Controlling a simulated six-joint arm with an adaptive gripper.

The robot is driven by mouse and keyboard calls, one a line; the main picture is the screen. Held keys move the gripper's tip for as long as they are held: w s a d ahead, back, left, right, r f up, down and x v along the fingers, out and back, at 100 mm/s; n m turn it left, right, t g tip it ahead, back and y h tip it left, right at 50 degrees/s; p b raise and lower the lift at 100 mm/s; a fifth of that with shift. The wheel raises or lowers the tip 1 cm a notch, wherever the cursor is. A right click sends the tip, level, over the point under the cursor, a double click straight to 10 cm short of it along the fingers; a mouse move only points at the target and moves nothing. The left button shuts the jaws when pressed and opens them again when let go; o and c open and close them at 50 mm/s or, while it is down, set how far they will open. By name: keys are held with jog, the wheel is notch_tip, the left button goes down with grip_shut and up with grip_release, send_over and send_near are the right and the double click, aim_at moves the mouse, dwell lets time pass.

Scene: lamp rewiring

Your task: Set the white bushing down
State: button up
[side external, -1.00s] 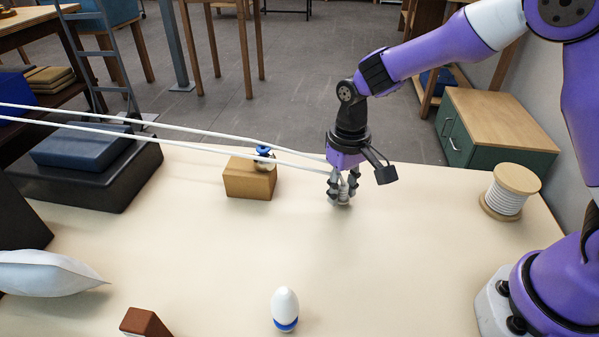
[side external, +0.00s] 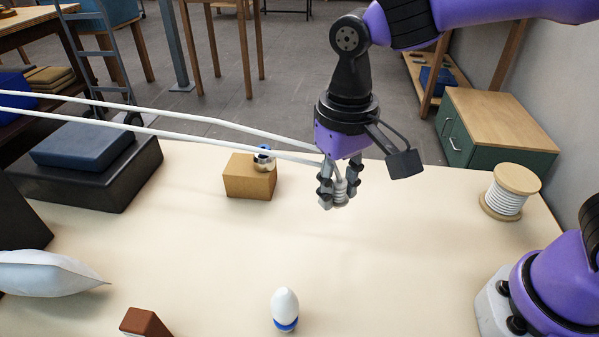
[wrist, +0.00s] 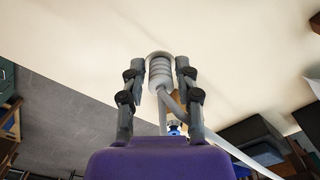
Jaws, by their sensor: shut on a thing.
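My gripper (side external: 338,203) is shut on a pale, ribbed bushing (wrist: 160,72), which also shows between its fingers in the side external view (side external: 340,190). In the wrist view a finger stands on each side of the bushing. A pale cord (wrist: 172,104) runs from near the bushing back past the fingers. In the side external view, white cords (side external: 250,148) stretch from the left edge to the gripper. The gripper and bushing appear above the cream table (side external: 400,270); the exact gap beneath is hard to tell.
A wooden block (side external: 249,183) with a blue-and-metal fitting (side external: 264,157) stands left of the gripper. A white egg-shaped piece with a blue band (side external: 285,305) stands at the front. A spool (side external: 510,192) stands at right. Table between gripper and spool is clear.

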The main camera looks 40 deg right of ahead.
jog(key=a, duration=1.6)
jog(key=shift+n, duration=0.3)
jog(key=w+d+f, duration=0.1)
jog(key=w+f, duration=0.1)
jog(key=w, duration=0.1)
jog(key=w+d+f, duration=0.2)
jog(key=w, duration=0.1)
jog(key=w+d+f, duration=0.1)
jog(key=w+f, duration=0.1)
jog(key=w, duration=0.1)
jog(key=shift+w+d, duration=0.25)
jog(key=shift+w, duration=0.05)
jog(key=shift+w+f, duration=0.1)
jog(key=shift+f, duration=2)
jog(key=shift+f, duration=0.1)
jog(key=o, duration=0.9)
jog(key=shift+o, duration=0.2)
